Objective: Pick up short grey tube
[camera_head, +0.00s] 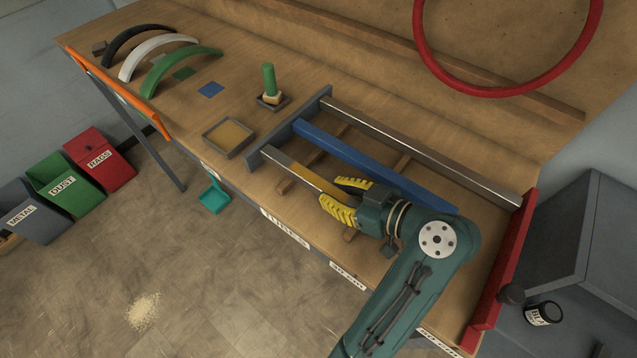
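Two grey metal tubes and one blue tube (375,159) lie side by side on the bench. The front grey tube (283,166) starts at a grey stop bar (262,155) and runs right under my gripper, which hides its far end, so I cannot see its full length. The back grey tube (430,151) is long and reaches a red bar at the right. My gripper (331,189) has its yellow fingers apart, one on each side of the front grey tube as seen from here. I cannot tell whether they touch it or are above it.
The red end bar (505,270) closes off the bench at the right. A shallow tray (229,137) and a green upright grip (269,80) stand left of the stop bar. Curved fenders (182,68) are at the far left. A red hoop (505,93) is at the back.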

